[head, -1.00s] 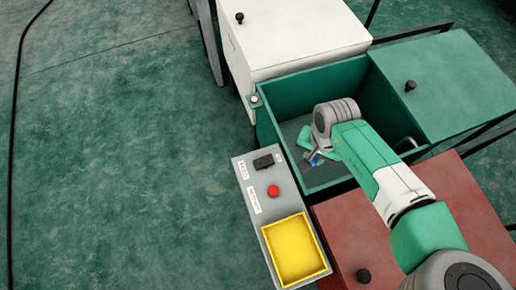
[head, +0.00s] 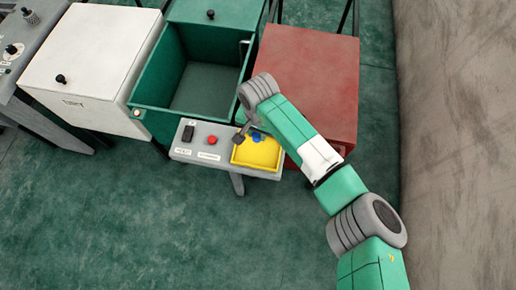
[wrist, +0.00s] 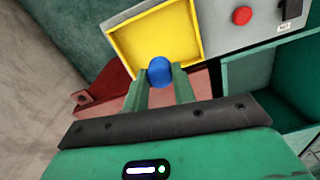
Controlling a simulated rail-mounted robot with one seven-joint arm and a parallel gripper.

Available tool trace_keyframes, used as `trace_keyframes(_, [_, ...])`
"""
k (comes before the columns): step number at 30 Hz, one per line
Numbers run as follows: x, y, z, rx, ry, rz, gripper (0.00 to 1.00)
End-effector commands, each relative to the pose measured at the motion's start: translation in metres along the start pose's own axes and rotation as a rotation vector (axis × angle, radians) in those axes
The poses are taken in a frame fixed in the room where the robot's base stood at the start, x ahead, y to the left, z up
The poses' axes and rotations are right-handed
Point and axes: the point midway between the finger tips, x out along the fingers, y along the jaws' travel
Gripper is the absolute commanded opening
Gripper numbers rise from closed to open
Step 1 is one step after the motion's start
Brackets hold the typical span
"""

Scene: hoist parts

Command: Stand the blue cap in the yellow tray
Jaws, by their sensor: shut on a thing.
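The blue cap (wrist: 160,71) is between the fingertips of my gripper (wrist: 160,80), which is shut on it. In the wrist view the cap overlaps the near rim of the yellow tray (wrist: 122,46), whose visible floor is empty. In the head view the blue cap (head: 257,137) shows over the far part of the yellow tray (head: 252,157). My fingers are mostly hidden there by my arm. I cannot tell how high the cap is above the tray floor, or whether it touches the tray.
The tray sits at the right end of a grey panel (head: 222,149) with a red button (head: 212,140) and a black switch (head: 188,132). An open green bin (head: 206,90) stands behind, its visible floor clear. A red cabinet (head: 310,75) is at right, a white one (head: 90,65) at left.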

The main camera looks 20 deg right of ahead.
Motion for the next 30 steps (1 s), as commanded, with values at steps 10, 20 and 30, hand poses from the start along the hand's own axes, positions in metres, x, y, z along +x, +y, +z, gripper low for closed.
trace_keyframes(10, [0.051, 0.004, 0.000, 0.012, -0.003, 0.002, 0.05])
trace_keyframes(20, [0.072, 0.004, 0.000, 0.010, 0.000, 0.001, 0.05])
trace_keyframes(30, [0.101, 0.004, -0.001, 0.009, 0.001, 0.002, 0.05])
